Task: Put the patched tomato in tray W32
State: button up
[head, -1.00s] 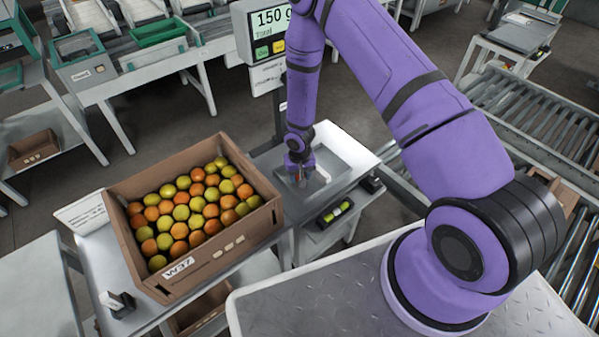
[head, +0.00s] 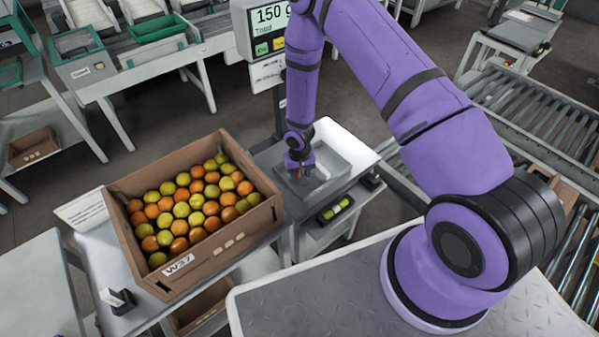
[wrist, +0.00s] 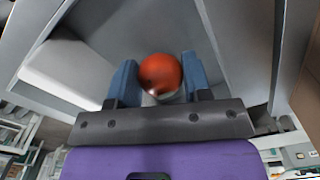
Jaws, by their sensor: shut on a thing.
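My gripper (head: 299,176) is at the grey weighing pan (head: 338,160) of the scale. In the wrist view, its two blue fingers (wrist: 160,80) are shut on a red-orange tomato (wrist: 160,70). A small pale and dark mark shows on the tomato's lower side; I cannot tell clearly whether it is a patch. In the head view the held tomato is mostly hidden by the gripper. The brown tray (head: 217,251) left of the gripper has a label that looks like W37. It is filled with rows of green, yellow and orange tomatoes. I see no label reading W32.
A white card (head: 83,211) stands at the tray's left. A green-lit device (head: 336,210) sits on a lower shelf below the pan. Roller conveyors (head: 535,125) run at the right.

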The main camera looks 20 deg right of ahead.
jog(key=shift+f, duration=0.35)
jog(key=o, duration=0.8)
jog(key=shift+c, duration=0.2)
jog(key=c, duration=0.3)
jog(key=shift+r, duration=3.5)
jog(key=shift+r, duration=0.1)
